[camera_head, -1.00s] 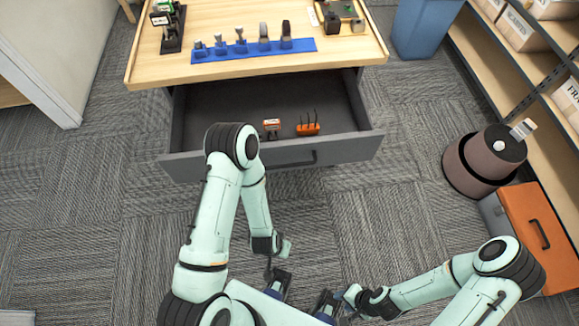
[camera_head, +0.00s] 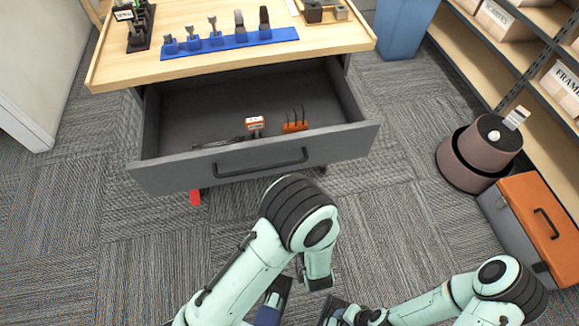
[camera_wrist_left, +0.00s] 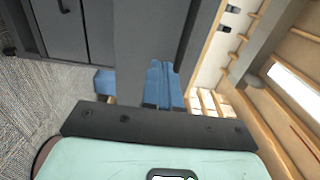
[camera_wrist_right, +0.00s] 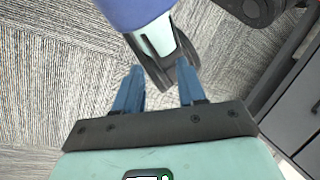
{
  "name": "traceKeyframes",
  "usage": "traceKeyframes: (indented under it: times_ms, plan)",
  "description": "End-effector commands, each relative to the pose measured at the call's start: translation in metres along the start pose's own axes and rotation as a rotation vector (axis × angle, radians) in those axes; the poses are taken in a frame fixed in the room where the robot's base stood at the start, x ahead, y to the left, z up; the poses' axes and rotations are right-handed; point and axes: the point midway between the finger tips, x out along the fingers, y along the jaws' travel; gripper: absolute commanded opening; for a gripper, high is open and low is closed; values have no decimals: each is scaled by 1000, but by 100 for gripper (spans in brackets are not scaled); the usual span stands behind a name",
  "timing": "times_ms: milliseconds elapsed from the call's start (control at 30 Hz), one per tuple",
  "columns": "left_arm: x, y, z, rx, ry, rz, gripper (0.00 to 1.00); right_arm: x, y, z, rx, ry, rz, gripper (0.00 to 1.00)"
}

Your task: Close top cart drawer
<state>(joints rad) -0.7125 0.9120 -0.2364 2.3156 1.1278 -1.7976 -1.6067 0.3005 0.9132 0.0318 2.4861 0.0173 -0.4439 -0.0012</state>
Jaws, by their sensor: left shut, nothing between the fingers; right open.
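The top cart drawer (camera_head: 340,147) stands pulled out below the wooden cart top in the head view. Its dark front has a bar handle (camera_head: 262,165). An orange holder (camera_head: 295,126) and a small red-and-white item (camera_head: 254,124) lie inside. My left arm reaches up in front of the drawer, and its elbow hides part of the floor. My left gripper (camera_wrist_left: 163,88) is shut and empty in the left wrist view, over a grey panel; I cannot tell whether it touches it. My right gripper (camera_wrist_right: 158,88) is open and empty, low in front of my base.
The cart top (camera_head: 120,72) holds a blue tool mat (camera_head: 230,44). On the right are a round brown bin (camera_head: 470,160), an orange-topped toolbox (camera_head: 530,215) and shelves with boxes (camera_head: 508,22). Carpet is free left of the drawer.

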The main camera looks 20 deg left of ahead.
Motion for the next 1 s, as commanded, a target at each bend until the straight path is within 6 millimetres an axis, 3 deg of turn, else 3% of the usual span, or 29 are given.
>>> traceKeyframes:
  times_ms: [200, 400, 600, 1000]
  plan:
    - [50, 1, 1, -3, -5, -1, 0, 5, 2, -8, 2, 21, 1, 40]
    - [82, 1, 1, -2, -2, 0, 0, 9, 4, -15, 4, 41, 2, 40]
    - [96, 1, 0, -2, 0, 1, 0, 11, 5, -20, 5, 53, 2, 40]
    - [97, 1, 0, -1, 1, 1, 0, 11, 5, -20, 5, 53, 2, 40]
